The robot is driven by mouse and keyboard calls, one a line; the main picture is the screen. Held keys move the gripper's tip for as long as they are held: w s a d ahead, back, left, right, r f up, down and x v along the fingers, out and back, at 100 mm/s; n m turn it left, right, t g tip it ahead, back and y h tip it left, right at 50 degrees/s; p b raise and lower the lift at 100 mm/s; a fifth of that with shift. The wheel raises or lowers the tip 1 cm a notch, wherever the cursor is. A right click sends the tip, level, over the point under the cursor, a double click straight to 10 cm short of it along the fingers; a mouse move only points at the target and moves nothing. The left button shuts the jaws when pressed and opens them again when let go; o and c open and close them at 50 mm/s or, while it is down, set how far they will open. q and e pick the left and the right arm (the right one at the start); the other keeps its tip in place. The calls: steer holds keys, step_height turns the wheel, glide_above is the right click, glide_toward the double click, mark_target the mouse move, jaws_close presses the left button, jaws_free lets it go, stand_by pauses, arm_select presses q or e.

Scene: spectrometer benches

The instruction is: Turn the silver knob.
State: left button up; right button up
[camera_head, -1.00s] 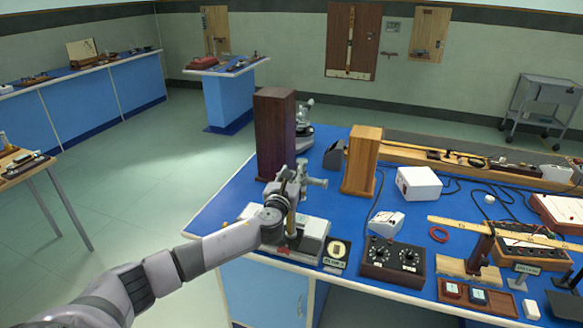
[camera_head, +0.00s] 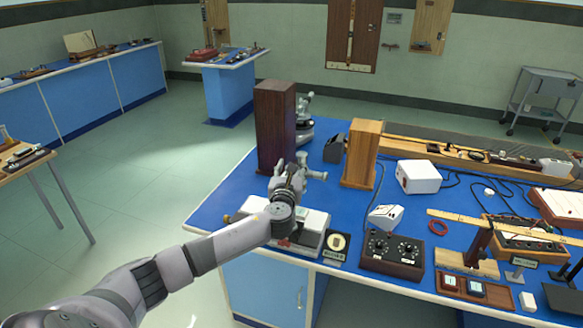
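A bench instrument with a pale grey base (camera_head: 316,222) stands at the front left of the blue-topped bench. My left arm reaches in from the lower left, and my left gripper (camera_head: 290,181) is over this instrument. The gripper and grey metal parts overlap in the view, so I cannot tell which small silver parts belong to the instrument. I cannot make out the silver knob for sure; it may be hidden behind the gripper. Whether the fingers are open or shut, or touch anything, does not show. My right gripper is out of view.
A tall dark wooden box (camera_head: 275,130) and a lighter wooden box (camera_head: 361,155) stand behind the instrument. A small dark plate (camera_head: 337,246) and a dark dial box (camera_head: 392,254) stand to its right. Open floor lies left of the bench.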

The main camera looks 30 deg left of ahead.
arm_select(q)
steer(key=shift+o, duration=0.4)
steer(key=shift+s+d, duration=0.1)
steer(key=shift+s, duration=0.05)
steer(key=v, duration=1.1)
steer(key=shift+s, duration=0.35)
steer(key=shift+d, duration=0.1)
